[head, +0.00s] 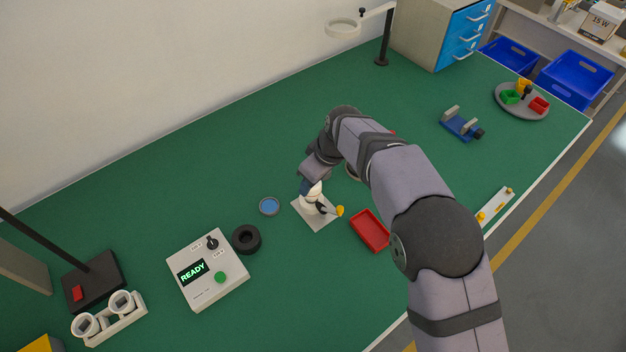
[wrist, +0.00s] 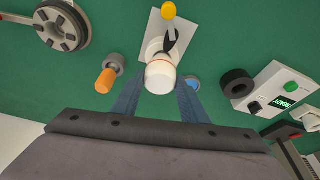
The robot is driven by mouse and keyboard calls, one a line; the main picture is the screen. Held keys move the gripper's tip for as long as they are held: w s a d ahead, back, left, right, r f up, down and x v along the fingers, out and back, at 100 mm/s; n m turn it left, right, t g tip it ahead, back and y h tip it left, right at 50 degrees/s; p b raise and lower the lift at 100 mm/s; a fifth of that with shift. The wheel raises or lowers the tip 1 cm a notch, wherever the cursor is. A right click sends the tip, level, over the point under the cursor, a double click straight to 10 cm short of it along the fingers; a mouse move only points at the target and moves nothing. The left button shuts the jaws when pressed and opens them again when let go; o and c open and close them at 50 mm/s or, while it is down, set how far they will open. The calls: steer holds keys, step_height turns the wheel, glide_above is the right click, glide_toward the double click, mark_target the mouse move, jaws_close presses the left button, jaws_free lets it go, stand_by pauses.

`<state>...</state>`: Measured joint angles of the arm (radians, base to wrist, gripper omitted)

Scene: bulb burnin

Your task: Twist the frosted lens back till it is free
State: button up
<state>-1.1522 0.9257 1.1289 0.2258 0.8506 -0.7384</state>
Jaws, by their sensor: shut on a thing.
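The frosted lens (wrist: 160,77) is a white, round-ended cap on top of a white fixture, with an orange ring below it. The fixture stands on a pale square plate (head: 316,222) and carries a black lever with a yellow knob (head: 340,211); the knob also shows in the wrist view (wrist: 168,11). My gripper (wrist: 159,84) has its blue fingers on either side of the lens and is shut on it. In the head view my gripper (head: 309,188) comes down onto the fixture from above and partly hides the lens. The lens still sits on the fixture.
A red tray (head: 370,231) lies right of the plate. A blue disc (head: 269,206), a black ring (head: 246,239) and a control box (head: 207,270) reading READY stand to the left. An orange-handled tool (wrist: 106,81) is near my gripper.

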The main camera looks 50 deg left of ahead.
steer(key=shift+n, duration=0.5)
steer(key=shift+n+g, duration=0.5)
steer(key=shift+n, duration=0.8)
steer(key=o, duration=1.1)
steer(key=shift+w+r, duration=0.1)
steer(key=shift+b+v, duration=1)
steer(key=shift+v, duration=2.5)
